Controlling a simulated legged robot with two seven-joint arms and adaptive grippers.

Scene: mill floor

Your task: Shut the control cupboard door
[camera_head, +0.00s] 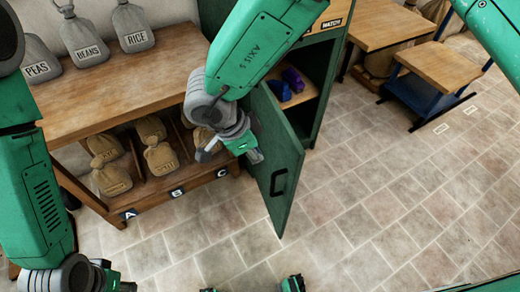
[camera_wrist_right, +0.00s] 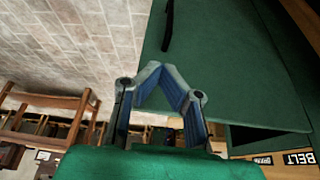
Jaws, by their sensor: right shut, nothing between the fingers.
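The green control cupboard (camera_head: 325,85) stands open at the top middle of the head view. Its door (camera_head: 283,160) hangs ajar, swung out towards me, with the outer face and black handle (camera_head: 278,183) showing. My right gripper (camera_head: 254,154) is shut and empty beside the outer face, above and left of the handle. In the right wrist view the closed fingertips (camera_wrist_right: 160,70) are in front of the green door panel (camera_wrist_right: 235,70), with the handle (camera_wrist_right: 168,25) above them; I cannot tell whether they touch it. My left gripper (camera_head: 110,278) is partly seen at the bottom left, its fingers unclear.
A wooden bench (camera_head: 120,85) with labelled sacks stands left of the door, with more sacks on its lower shelf. Purple and blue items (camera_head: 290,80) lie on a cupboard shelf. A table (camera_head: 390,22) and a blue-framed stand (camera_head: 440,65) are at the right. The tiled floor (camera_head: 350,200) is clear.

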